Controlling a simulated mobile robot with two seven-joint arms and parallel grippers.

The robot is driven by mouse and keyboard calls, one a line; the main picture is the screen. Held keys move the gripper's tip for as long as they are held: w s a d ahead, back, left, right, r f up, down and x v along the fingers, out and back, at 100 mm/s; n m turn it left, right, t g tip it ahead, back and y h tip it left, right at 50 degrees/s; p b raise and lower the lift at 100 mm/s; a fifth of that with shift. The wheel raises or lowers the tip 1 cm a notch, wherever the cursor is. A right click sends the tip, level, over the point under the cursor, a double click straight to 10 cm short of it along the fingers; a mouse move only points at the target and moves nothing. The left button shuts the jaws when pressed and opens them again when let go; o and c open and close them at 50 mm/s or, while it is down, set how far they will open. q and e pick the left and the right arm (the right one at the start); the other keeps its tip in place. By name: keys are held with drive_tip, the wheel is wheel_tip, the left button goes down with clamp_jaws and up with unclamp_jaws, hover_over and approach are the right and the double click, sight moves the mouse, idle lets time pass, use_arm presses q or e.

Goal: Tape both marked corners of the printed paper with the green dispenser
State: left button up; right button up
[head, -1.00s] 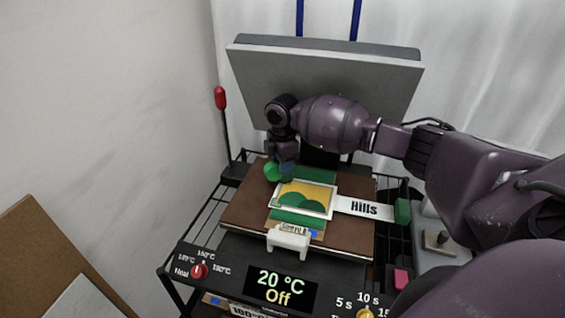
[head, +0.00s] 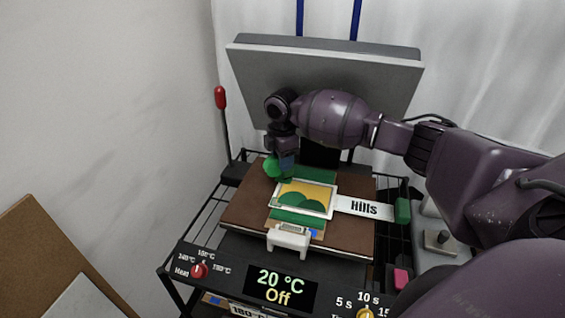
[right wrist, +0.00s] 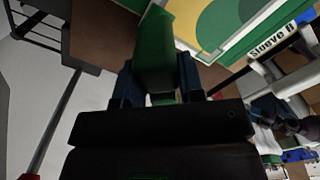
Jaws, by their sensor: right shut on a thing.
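The printed paper (head: 305,193), with a yellow sky and green hills in a white border, lies on a green sleeve (head: 296,217) on the brown platen. My right gripper (head: 285,163) is shut on the green dispenser (head: 273,167) at the paper's far left corner. In the right wrist view the dispenser (right wrist: 153,60) stands between the two fingers, and its tip lies beside the print's edge (right wrist: 215,30). Whether it touches the paper, and whether tape lies there, I cannot tell. My left gripper is not in view.
A white clip-like part (head: 289,238) sits at the platen's front edge. A white "Hills" strip (head: 364,207) with a green end (head: 402,211) extends right. The raised grey press lid (head: 330,75) stands behind. A control panel with a display (head: 281,290) is in front.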

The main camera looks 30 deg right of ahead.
drive_tip(key=shift+r, duration=2.7)
drive_tip(key=s+a+n, duration=0.6)
drive_tip(key=s+n, duration=0.1)
drive_tip(key=n, duration=1.1)
wheel_tip(320, 180, down, 6)
drive_tip(key=shift+s+r+b, duration=0.1)
drive_tip(key=shift+s+b, duration=0.05)
drive_tip(key=shift+b, duration=0.9)
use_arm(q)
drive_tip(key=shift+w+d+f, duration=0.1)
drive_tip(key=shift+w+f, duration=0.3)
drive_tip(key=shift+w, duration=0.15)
